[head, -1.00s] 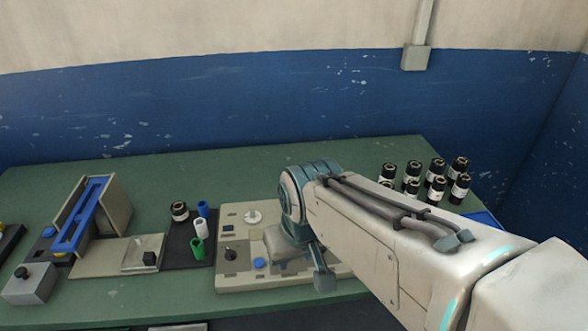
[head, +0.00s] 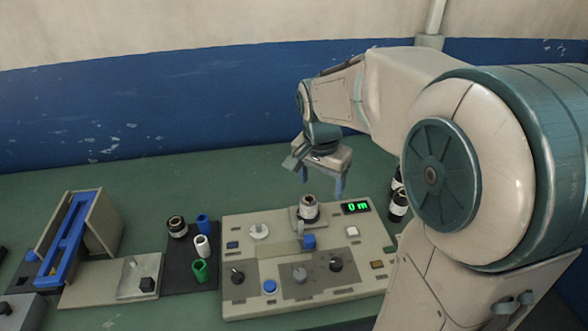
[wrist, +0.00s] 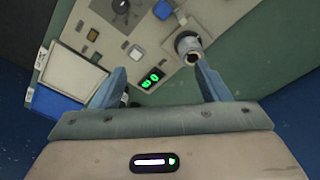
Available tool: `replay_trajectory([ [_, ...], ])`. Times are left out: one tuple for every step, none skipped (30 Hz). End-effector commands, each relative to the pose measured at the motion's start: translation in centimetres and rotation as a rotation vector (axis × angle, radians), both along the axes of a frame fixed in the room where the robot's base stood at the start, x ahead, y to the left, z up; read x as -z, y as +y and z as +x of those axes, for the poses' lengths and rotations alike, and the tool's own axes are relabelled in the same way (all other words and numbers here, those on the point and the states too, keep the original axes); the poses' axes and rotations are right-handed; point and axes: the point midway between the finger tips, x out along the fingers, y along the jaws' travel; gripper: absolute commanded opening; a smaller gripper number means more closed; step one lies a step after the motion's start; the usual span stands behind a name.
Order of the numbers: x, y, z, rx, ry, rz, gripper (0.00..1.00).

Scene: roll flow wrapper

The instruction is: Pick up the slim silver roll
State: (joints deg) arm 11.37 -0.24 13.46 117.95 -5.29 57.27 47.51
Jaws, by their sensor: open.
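A slim silver roll (head: 308,208) with a dark open top stands upright at the back of the grey control panel, left of the green display. It also shows in the wrist view (wrist: 188,44), near the tip of the right-hand finger. My gripper (head: 321,181) is open and empty, pointing down just above and slightly right of the roll. I cannot tell whether the finger touches the roll.
The panel (head: 238,292) carries knobs and buttons, and its display (head: 355,207) reads 0 m. Left of it, a dark mat (head: 180,270) holds a black roll and blue, white and green tubes. Black rolls (head: 398,203) stand right, partly behind my arm. A blue-railed fixture (head: 72,235) stands far left.

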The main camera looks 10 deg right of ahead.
Motion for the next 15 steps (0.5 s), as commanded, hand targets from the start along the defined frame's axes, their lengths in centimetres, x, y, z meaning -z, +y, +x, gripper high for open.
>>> replay_trajectory([
  [0.6,-0.1,1.6,0.067,0.015,0.012,0.69],
  [0.8,-0.1,2.5,0.113,0.02,0.019,0.69],
  [1.2,-0.1,3.6,0.17,0.027,0.03,0.69],
  [1.5,-0.2,4.5,0.212,0.032,0.037,0.69],
  [1.8,-0.2,5.2,0.251,0.036,0.044,0.69],
  [2.2,-0.2,6.1,0.302,0.043,0.053,0.69],
  [2.5,-0.2,6.7,0.336,0.047,0.06,0.69],
  [2.7,-0.3,7.3,0.369,0.05,0.066,0.69],
  [3.0,-0.3,8.0,0.408,0.055,0.074,0.69],
  [3.2,-0.3,8.4,0.433,0.059,0.079,0.69],
  [3.4,-0.3,8.8,0.456,0.061,0.084,0.69],
  [3.6,-0.4,9.2,0.483,0.064,0.089,0.69],
  [3.8,-0.4,9.5,0.499,0.066,0.091,0.69],
  [3.8,-0.4,9.7,0.511,0.066,0.094,0.69],
  [4.1,-0.4,9.9,0.524,0.068,0.096,0.69],
])
